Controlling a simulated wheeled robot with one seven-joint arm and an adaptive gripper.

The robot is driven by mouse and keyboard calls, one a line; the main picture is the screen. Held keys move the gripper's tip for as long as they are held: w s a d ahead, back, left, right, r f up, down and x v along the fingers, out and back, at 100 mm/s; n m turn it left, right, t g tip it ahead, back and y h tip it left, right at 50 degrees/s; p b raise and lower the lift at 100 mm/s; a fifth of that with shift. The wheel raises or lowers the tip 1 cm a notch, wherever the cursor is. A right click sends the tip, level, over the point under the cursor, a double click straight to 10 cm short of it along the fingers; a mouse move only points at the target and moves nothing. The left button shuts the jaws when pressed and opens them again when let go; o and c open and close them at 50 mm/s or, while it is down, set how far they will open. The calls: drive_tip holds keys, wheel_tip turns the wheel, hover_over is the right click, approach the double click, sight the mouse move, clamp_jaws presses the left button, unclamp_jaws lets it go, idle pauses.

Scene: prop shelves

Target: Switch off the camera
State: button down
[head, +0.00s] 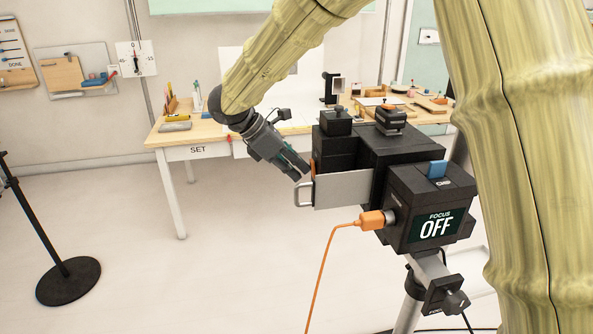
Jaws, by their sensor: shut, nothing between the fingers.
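The camera (400,150) is a boxy black device on a tripod (433,282). A dark panel (437,228) on its near end reads "FOCUS OFF". A blue tab (437,169) stands on top of that end block. An orange plug (372,220) with its cable sits in the side of the camera. A grey plate with a handle (342,189) juts out at the left. My gripper (301,170) is shut and empty, at the camera's left end close to the orange edge and the plate. Whether it touches them I cannot tell.
A wooden table marked "SET" (197,152) stands behind with small props on it. A black stand with a round base (68,281) is at the left. The orange cable (322,270) hangs to the floor. The floor at front left is clear.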

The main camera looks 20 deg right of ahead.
idle(0.3)
drive_tip(key=a+r+b, duration=0.3)
drive_tip(key=a+r, duration=0.2)
drive_tip(key=a, duration=0.7)
drive_tip(key=shift+w+r, duration=0.15)
drive_tip(key=shift+w, duration=0.25)
